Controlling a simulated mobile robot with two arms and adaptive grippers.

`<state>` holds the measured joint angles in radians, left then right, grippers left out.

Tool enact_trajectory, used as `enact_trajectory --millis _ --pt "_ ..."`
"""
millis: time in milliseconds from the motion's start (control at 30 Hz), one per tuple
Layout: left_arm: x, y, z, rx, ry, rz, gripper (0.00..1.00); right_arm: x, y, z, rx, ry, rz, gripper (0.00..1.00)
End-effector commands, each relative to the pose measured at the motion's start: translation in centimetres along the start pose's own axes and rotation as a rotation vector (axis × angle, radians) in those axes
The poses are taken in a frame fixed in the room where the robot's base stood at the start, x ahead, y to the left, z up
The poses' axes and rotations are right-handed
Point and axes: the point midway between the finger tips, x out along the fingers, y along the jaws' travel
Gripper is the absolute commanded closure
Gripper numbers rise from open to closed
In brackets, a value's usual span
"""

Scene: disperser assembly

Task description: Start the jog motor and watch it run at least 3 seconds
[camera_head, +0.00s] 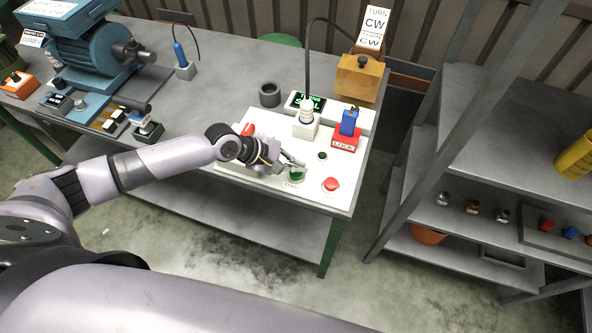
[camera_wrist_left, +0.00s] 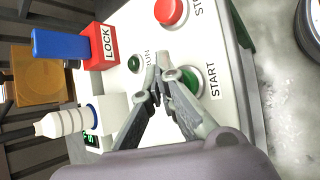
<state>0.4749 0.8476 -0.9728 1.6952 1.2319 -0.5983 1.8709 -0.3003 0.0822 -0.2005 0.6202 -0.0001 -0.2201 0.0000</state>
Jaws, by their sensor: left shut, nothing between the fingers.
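The white control panel (camera_head: 236,172) lies on the table. Its green START button (camera_head: 297,178) is right at the fingertips of my left gripper (camera_head: 291,164), and also shows in the left wrist view (camera_wrist_left: 190,82). My left gripper (camera_wrist_left: 166,68) is shut and empty, its tips over or beside the button; I cannot tell if they touch. The red STOP button (camera_head: 330,184) is to the right. The RUN lamp (camera_wrist_left: 135,63) looks dark green. A blue piece (camera_head: 349,121) stands on the red LOCK block (camera_head: 345,142). Which thing is the jog motor is unclear. My right gripper is out of view.
An orange-brown box (camera_head: 358,78) with a CW sign (camera_head: 372,27) stands behind the panel. A white bottle-like part (camera_head: 306,112) and a dark ring (camera_head: 270,94) are near. A blue machine (camera_head: 95,55) stands at far left. Shelves (camera_head: 470,150) stand right.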

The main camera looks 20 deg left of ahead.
Motion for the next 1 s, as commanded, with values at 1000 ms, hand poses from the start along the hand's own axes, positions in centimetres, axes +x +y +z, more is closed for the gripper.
enact_trajectory --millis 1000 --pt "0.59 -0.43 -0.41 -0.001 0.000 0.000 1.00 -0.15 -0.33 -0.13 0.003 0.001 -0.004 1.00"
